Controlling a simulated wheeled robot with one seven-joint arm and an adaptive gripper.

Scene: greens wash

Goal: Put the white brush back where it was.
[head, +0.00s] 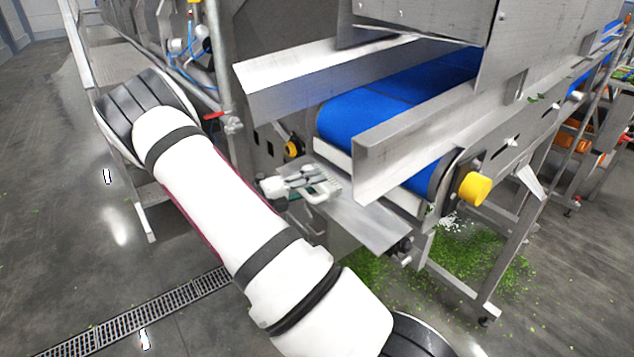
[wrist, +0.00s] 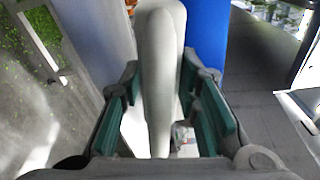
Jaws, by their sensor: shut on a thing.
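In the wrist view the white brush (wrist: 161,60) stands lengthwise between the green-padded fingers of my gripper (wrist: 160,82), which is shut on it. Its smooth, pale, rounded body fills the middle of the view; its bristles cannot be made out. Small pale and greenish shapes (head: 303,184) show at a metal plate (head: 372,225) beside the conveyor; I cannot tell what each is.
The blue conveyor belt (head: 395,103) lies between metal side guards (head: 425,130). A yellow roller cap (head: 473,189) sticks out at its front. Green scraps (head: 480,262) litter the floor under the frame. A floor drain (head: 140,318) runs at lower left, with open floor around it.

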